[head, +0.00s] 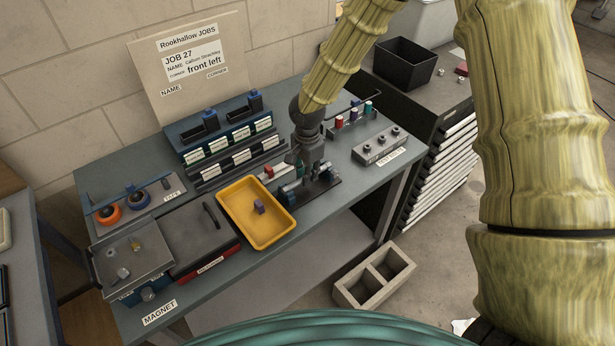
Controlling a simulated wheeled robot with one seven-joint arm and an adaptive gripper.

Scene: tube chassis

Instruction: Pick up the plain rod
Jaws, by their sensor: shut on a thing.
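My gripper (308,168) points down over a small dark stand (325,192) near the right middle of the bench. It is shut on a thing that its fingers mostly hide. The held thing looks like a rod, but I cannot tell whether it is plain. Blue-grey and teal pieces (288,193) show at the stand, beside and below the fingers. A pale bar with a red part (268,171) lies just left of the gripper.
A yellow tray (232,222) with a purple block (259,206) lies left of the gripper. Labelled racks (222,143) stand behind. A rack with coloured cylinders (352,120) and a grey block with several knobs (379,147) are at right. A grey metal tray (133,254) is at left.

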